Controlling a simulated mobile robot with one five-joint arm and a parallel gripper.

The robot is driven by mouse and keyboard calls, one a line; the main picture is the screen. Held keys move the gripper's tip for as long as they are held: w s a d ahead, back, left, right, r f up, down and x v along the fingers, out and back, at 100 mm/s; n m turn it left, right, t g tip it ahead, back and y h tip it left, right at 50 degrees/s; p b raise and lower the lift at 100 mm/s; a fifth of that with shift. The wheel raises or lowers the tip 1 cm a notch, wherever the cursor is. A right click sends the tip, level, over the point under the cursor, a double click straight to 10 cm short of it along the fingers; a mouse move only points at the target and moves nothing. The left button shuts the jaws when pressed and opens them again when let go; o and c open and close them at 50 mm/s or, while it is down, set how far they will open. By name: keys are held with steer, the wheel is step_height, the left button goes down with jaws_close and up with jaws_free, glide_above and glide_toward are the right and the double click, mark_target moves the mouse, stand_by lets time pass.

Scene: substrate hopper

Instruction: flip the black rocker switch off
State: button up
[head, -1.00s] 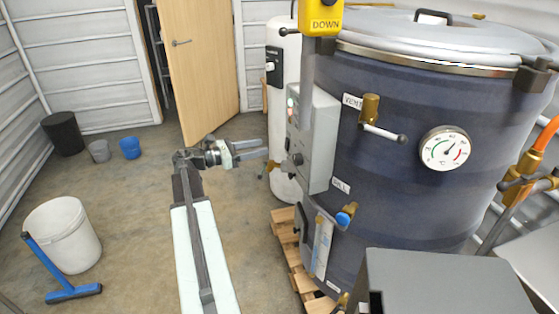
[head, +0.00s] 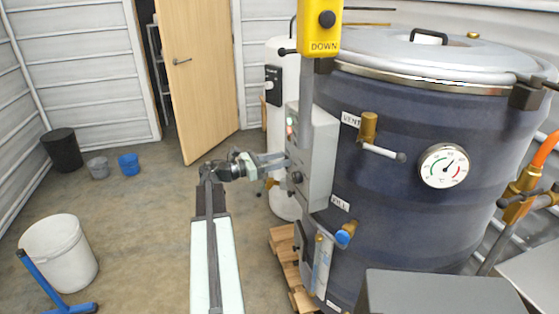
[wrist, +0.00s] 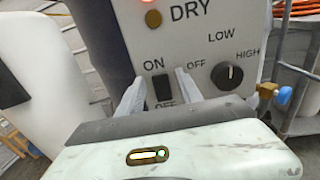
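The black rocker switch (wrist: 163,87) is on the grey control box, between an ON label above and an OFF label below. Which side is pressed in cannot be told. My gripper (wrist: 158,77) is open and empty; its two pale fingers stand apart, one on each side of the switch in the wrist view. In the head view my gripper (head: 284,160) reaches the left face of the control box (head: 321,150). The switch cannot be made out there, and any contact cannot be told.
A black knob (wrist: 227,76) marked OFF, LOW, HIGH sits right of the switch. A brown lamp (wrist: 153,19) marked DRY is above, with a lit red one at the top edge. The large dark drum (head: 400,180) stands behind the box; a white cylinder (head: 283,120) stands left of it.

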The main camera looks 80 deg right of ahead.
jaws_close()
steer(key=g+b, duration=0.1)
steer(key=b, duration=0.2)
steer(key=g+h+b, duration=0.1)
steer(key=b, duration=0.3)
steer(key=shift+w+a+f+g+h, duration=0.1)
steer(key=shift+w+f+g+h, duration=0.05)
steer(key=shift+f+g+h, duration=0.2)
steer(key=shift+o, duration=1.3)
jaws_free()
steer(key=b+v, duration=0.1)
steer(key=v, duration=0.6)
steer(key=shift+w+a+b, duration=0.15)
steer(key=shift+w+b, duration=0.2)
steer(key=shift+b, duration=0.05)
